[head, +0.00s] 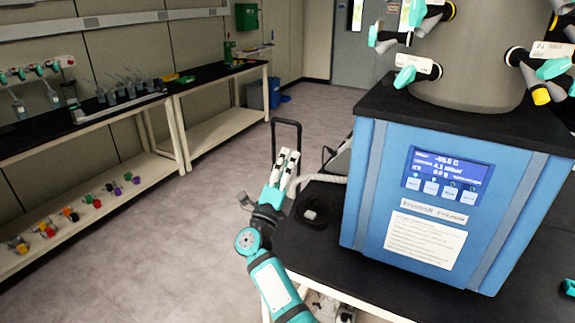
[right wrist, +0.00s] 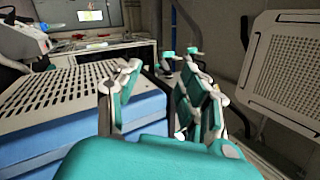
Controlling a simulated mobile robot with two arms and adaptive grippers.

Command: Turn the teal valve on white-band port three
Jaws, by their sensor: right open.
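A grey drum (head: 475,60) with ports around it stands on the blue freeze dryer (head: 385,190). Teal valves show on its left side, one low (head: 405,77) beside a white band (head: 421,63) and another higher up (head: 386,41). More teal valves, one lower right (head: 553,68), show on its right side. Port numbers are too small to read, so I cannot tell which is port three.
A side bench (head: 215,75) with glassware runs along the left wall. The grey floor (head: 170,240) between is clear. A perforated panel (right wrist: 290,60) stands right in the wrist view.

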